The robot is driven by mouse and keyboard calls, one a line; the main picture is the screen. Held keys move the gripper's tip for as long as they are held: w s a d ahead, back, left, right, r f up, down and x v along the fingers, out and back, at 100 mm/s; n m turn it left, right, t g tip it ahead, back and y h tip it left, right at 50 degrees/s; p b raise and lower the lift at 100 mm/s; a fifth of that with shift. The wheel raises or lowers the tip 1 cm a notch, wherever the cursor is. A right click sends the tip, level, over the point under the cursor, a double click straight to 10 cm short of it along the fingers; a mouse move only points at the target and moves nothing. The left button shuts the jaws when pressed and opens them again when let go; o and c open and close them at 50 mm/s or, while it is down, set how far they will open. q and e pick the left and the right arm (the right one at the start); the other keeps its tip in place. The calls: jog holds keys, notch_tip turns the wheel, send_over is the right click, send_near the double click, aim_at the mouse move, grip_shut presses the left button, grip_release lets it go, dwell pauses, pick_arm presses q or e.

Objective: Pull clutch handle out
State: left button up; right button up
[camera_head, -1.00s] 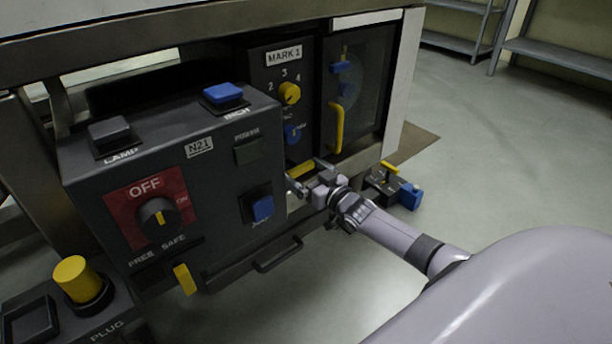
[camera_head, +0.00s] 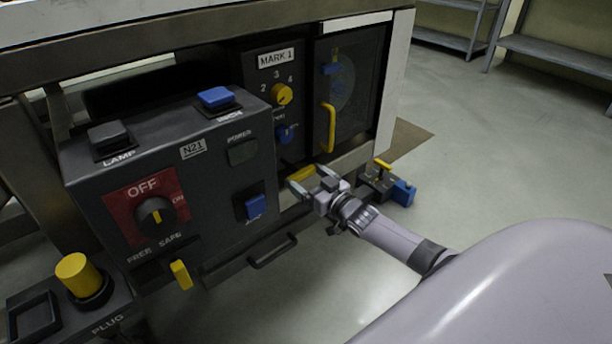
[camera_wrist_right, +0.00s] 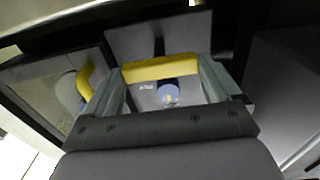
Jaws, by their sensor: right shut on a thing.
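The clutch handle appears to be the yellow horizontal bar (camera_head: 302,173) low on the dark panel, below the small blue knob. My right gripper (camera_head: 309,181) is at this bar, one finger near each end. In the right wrist view the yellow bar (camera_wrist_right: 160,68) spans between the two grey fingers of the gripper (camera_wrist_right: 163,80), which is shut on it. A blue round knob (camera_wrist_right: 168,92) shows behind and below the bar there. The bar's mounting is hidden. My left gripper is not in view.
The grey N21 control box (camera_head: 215,190) stands close on the left of my right gripper. A yellow vertical door handle (camera_head: 328,128) is above it. A black and blue pedal-like part (camera_head: 388,187) is just right of my wrist. Open floor lies further right.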

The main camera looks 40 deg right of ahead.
jog(key=o, duration=1.2)
jog(key=shift+s+f, duration=0.15)
jog(key=shift+s, duration=0.05)
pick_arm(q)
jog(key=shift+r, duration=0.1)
pick_arm(e)
jog(key=shift+s+p, duration=0.3)
pick_arm(q)
jog(key=p, duration=0.2)
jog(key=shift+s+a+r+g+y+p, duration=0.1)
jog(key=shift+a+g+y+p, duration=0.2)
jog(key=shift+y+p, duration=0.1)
pick_arm(e)
jog(key=s, duration=0.6)
jog(key=shift+s+d, duration=0.25)
jog(key=shift+d, duration=0.05)
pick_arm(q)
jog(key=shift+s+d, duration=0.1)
